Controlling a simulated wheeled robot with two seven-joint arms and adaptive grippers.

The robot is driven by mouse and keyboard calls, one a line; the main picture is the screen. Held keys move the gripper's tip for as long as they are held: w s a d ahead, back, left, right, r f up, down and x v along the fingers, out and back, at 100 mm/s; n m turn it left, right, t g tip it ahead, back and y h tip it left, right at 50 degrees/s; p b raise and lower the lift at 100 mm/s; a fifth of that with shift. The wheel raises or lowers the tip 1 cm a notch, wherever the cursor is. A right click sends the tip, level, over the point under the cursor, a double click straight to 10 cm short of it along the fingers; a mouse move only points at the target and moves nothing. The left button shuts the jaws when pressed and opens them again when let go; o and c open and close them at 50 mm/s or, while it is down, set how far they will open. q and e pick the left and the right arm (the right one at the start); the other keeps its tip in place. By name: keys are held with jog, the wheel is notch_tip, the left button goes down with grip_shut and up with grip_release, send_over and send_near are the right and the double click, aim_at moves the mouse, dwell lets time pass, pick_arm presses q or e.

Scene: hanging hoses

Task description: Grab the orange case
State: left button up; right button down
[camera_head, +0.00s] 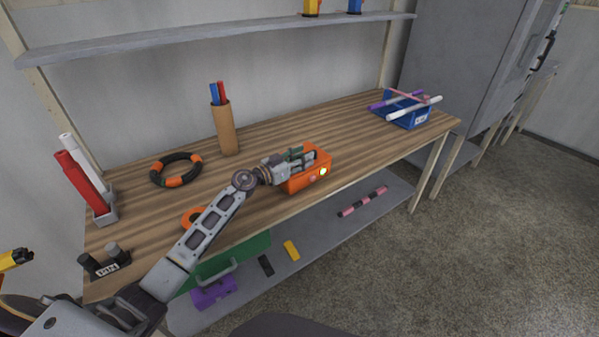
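The orange case (313,176) sits on the wooden workbench (290,129), near its front edge at the middle. A small bright yellow-green spot shows on its right front. My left arm reaches in from the lower left. My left gripper (303,157) is at the top of the case and overlaps it, with a dark green part between or beside the fingers. Whether the fingers are closed on the case is too small to tell. My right gripper is not in view.
An orange-black ring (176,170) and a brown cylinder (226,130) with red and blue sticks stand behind my arm. A blue tray (411,121) holds sticks at the right. A shelf (220,35) hangs above. The bench between case and tray is clear.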

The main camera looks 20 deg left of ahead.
pick_arm(q)
grip_shut()
dwell(0.3)
jog(key=shift+r, duration=0.2)
dwell(0.4)
